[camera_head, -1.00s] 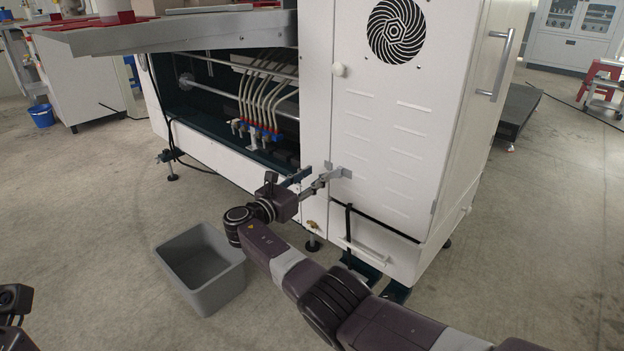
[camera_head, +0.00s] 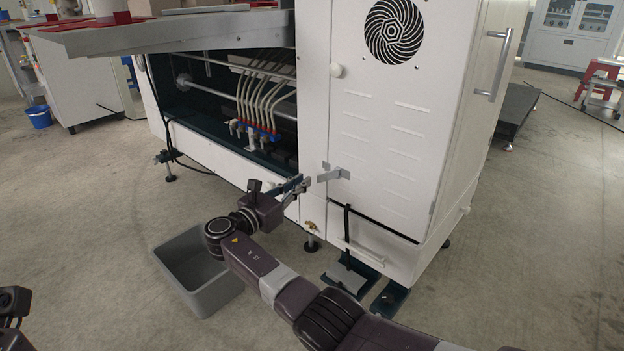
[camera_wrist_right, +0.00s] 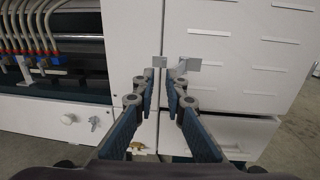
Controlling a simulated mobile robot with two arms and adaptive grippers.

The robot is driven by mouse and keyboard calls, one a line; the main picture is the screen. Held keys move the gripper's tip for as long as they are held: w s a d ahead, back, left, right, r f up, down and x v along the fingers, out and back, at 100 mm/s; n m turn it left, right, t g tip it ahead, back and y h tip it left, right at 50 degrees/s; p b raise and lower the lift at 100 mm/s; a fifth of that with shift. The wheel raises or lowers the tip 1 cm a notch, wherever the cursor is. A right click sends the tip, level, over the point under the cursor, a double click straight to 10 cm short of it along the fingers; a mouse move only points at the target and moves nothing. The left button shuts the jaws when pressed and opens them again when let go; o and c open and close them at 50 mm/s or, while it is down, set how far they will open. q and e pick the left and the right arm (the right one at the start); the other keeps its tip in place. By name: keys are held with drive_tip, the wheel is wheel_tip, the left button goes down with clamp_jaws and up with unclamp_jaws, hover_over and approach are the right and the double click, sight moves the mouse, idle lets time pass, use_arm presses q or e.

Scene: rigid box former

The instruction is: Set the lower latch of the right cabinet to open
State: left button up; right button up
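The right cabinet (camera_head: 385,130) is a white cabinet with a fan grille near its top. Its lower latch (camera_head: 333,174) is a small grey metal piece at the lower left of the door, sticking out from the front. In the right wrist view the latch (camera_wrist_right: 189,64) is just beyond my fingertips, slightly right of centre. My right gripper (camera_head: 302,184) is left of the latch and apart from it in the head view. Its two fingers (camera_wrist_right: 161,74) are parted with an empty gap. Of my left arm only a dark part shows at the lower left edge; its fingers are out of view.
A grey open bin (camera_head: 197,272) stands on the floor below my right wrist. Pale hoses (camera_head: 262,102) hang in the open bay to the left.

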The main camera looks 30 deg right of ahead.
drive_tip(key=v, duration=0.7)
drive_tip(key=shift+s+a+f, duration=0.15)
drive_tip(key=shift+s+f, duration=0.05)
drive_tip(key=shift+s, duration=0.2)
